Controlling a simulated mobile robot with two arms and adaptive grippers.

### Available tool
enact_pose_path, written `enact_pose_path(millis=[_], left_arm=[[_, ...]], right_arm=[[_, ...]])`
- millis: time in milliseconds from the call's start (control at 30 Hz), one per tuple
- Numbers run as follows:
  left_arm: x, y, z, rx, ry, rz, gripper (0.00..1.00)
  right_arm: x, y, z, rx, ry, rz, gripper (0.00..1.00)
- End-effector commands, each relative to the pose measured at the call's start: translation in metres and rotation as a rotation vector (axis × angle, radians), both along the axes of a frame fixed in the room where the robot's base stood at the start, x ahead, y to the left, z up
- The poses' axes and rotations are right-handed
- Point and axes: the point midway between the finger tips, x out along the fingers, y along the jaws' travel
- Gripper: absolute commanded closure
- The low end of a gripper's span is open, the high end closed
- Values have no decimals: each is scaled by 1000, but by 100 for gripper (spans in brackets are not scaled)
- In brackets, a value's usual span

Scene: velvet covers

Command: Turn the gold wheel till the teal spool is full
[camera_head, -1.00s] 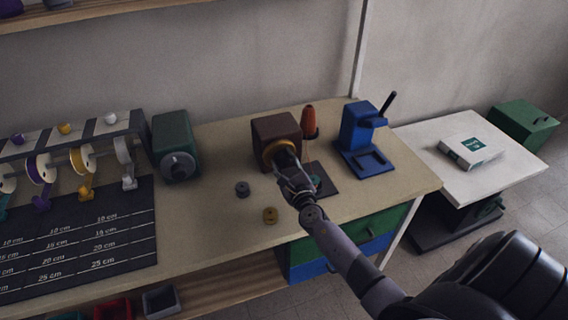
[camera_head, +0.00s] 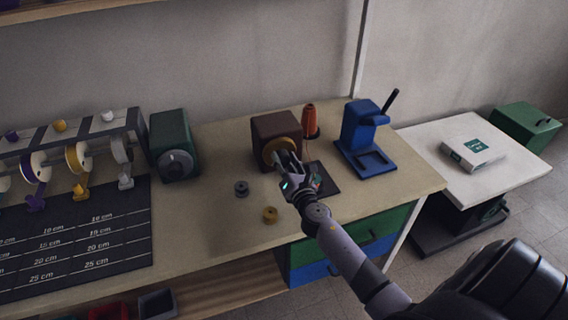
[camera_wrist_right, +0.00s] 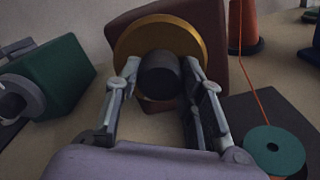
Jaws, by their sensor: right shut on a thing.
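The gold wheel (camera_wrist_right: 133,40) is on the front of a brown box and has a dark round knob (camera_wrist_right: 160,75) at its middle. In the head view the wheel (camera_head: 267,153) is partly hidden by my right gripper (camera_head: 287,160). That gripper is shut on the knob, with one finger on each side of it in the right wrist view (camera_wrist_right: 160,88). The teal spool (camera_wrist_right: 274,150) sits on a dark pad, right of the gripper. An orange thread runs down to it. Its top disc hides how much thread is wound. My left gripper is not in view.
An orange cone (camera_head: 310,121) stands behind the pad, and a blue lever device (camera_head: 357,128) to its right. A green box (camera_head: 172,140) with a grey dial is at left. Two small discs, dark (camera_head: 241,188) and gold (camera_head: 269,214), lie in front.

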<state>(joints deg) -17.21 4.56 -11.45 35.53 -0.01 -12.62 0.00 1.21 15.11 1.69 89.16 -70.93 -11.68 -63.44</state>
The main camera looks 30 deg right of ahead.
Motion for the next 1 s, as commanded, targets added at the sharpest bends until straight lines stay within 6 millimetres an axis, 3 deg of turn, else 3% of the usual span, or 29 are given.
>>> enact_pose_path(millis=[1000], left_arm=[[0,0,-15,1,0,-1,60]], right_arm=[[0,0,-1,940,-224,-2,92]])
